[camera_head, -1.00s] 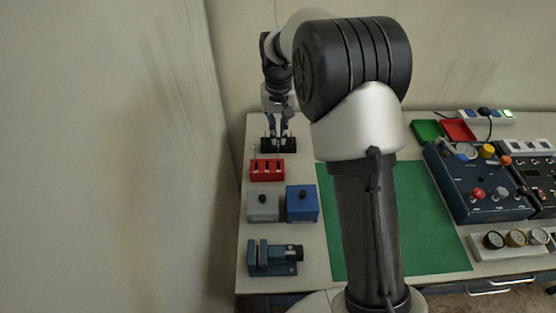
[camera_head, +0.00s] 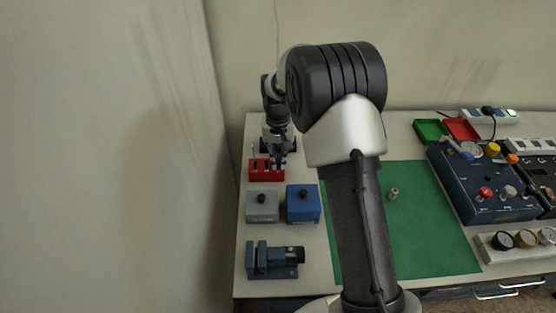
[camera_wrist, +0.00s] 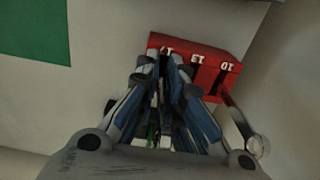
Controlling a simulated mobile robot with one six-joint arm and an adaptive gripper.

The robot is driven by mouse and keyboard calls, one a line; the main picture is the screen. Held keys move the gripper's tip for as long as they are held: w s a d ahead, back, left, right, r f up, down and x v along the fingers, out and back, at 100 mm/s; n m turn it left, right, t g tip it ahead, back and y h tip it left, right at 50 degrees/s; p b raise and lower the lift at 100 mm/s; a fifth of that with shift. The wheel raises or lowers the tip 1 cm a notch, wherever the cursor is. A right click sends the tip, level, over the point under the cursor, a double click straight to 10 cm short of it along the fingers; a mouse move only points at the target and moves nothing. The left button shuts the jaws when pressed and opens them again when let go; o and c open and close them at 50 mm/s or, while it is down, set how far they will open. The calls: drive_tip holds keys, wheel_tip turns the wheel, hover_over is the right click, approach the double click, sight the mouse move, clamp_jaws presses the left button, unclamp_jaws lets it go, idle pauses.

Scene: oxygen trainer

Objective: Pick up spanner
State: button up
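The red spanner rack (camera_head: 259,175) stands at the left of the table. In the wrist view the rack (camera_wrist: 221,68) shows slots marked 17, 13 and 10. A grey metal spanner (camera_wrist: 257,144) with a ring end stands up from the slot marked 10. My gripper (camera_wrist: 161,66) points down at the end of the rack marked 17, apart from that spanner. In the head view my gripper (camera_head: 279,160) covers the rack's right part. A gap shows between the fingertips; the space behind them is dark and cluttered, so whether anything is held is unclear.
A grey box (camera_head: 262,207) and a blue box (camera_head: 303,205) stand in front of the rack, then a blue vice (camera_head: 272,261). A green mat (camera_head: 425,225) bears a small metal fitting (camera_head: 393,194). The control box (camera_head: 480,185) is at the right. The wall is close on the left.

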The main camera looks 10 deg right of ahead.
drive_tip(key=shift+r, duration=0.1)
drive_tip(key=shift+c, duration=0.3)
clamp_jaws()
drive_tip(key=shift+r, duration=0.1)
wheel_tip(320, 180, up, 19)
drive_tip(key=p, duration=0.6)
drive_tip(key=a+f+p, duration=0.1)
drive_tip(key=a+f, duration=0.2)
drive_tip(key=f, duration=0.7)
drive_tip(key=shift+w+a, duration=0.3)
drive_tip(key=shift+w, duration=0.05)
drive_tip(key=shift+r, duration=0.1)
drive_tip(key=shift+f+b, duration=0.85)
drive_tip(key=shift+f, duration=1.3)
